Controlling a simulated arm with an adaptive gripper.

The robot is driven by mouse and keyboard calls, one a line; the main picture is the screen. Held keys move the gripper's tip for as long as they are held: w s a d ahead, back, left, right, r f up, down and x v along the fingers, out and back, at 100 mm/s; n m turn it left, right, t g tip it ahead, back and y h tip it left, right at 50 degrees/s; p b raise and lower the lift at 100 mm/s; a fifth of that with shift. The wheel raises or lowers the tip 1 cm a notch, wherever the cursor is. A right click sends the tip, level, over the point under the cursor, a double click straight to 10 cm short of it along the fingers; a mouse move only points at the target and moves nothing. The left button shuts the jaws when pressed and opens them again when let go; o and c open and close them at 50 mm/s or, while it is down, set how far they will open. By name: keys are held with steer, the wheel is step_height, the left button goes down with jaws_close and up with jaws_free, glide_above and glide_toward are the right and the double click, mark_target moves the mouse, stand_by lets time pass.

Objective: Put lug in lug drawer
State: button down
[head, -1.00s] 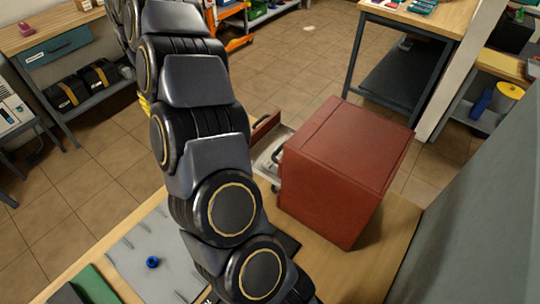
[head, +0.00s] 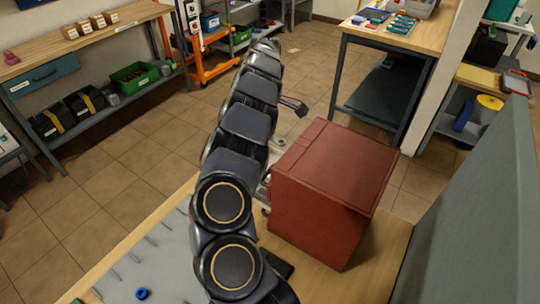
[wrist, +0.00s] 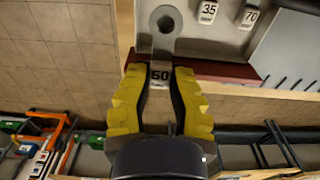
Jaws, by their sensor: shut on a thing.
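In the wrist view my gripper (wrist: 160,72) has its yellow fingers closed on the barrel of a grey lug (wrist: 165,22), whose label seems to read 50 or 60. Its flat ring end points away from me, over the open drawer (wrist: 220,38). The drawer's red front board (wrist: 225,72) passes under the lug. Pieces labelled 35 (wrist: 208,12) and 70 (wrist: 250,17) lie inside it. In the head view the red cabinet (head: 330,190) stands on the bench; part of the drawer (head: 287,150) shows beside my arm. My fingertips are hidden there.
A grey mat (head: 165,250) with a blue ring (head: 142,294) lies at the bench's left front. A grey panel (head: 480,200) stands at the right. Tiled floor (head: 130,165) lies beyond, with a side bench (head: 85,40) and a table (head: 390,50) farther back.

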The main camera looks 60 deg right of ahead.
steer(key=shift+f, duration=3.15)
steer(key=shift+f, duration=0.6)
steer(key=c, duration=1.1)
jaws_free()
